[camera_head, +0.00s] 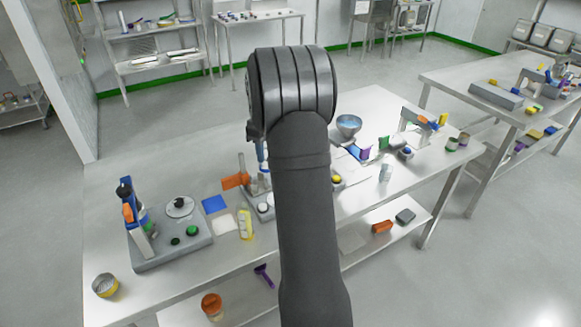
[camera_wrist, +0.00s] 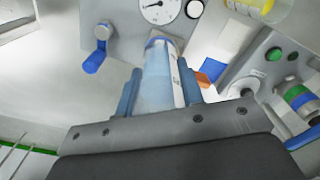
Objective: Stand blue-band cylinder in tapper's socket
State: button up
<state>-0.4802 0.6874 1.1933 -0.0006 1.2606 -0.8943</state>
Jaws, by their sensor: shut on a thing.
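The blue-band cylinder (camera_wrist: 158,85) is clear, with a blue ring around its far end and faint markings on its side. My gripper (camera_wrist: 159,82) is shut on it, with one blue finger along each side. In the wrist view the cylinder's far end points toward a grey device (camera_wrist: 125,32) with a round dial and a blue lever. I cannot tell whether it touches the device. In the head view my arm hides most of this device (camera_head: 255,200). I cannot tell which device is the tapper, and no socket shows clearly.
A grey machine (camera_head: 170,243) with a round plate, green buttons and a post stands at the left. A bowl (camera_head: 348,124) and another clear vessel (camera_head: 386,172) stand right of my arm.

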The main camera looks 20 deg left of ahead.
jog(key=w+a+f, duration=0.1)
jog(key=a+f, duration=0.3)
jog(key=f, duration=0.1)
dwell(0.7)
jog(key=shift+f, duration=2.1)
dwell(2.0)
jog(key=o, duration=1.1)
jog(key=shift+o, duration=0.6)
jog(key=shift+d, duration=0.1)
jog(key=shift+o, duration=1.1)
notch_tip(320, 180, up, 8)
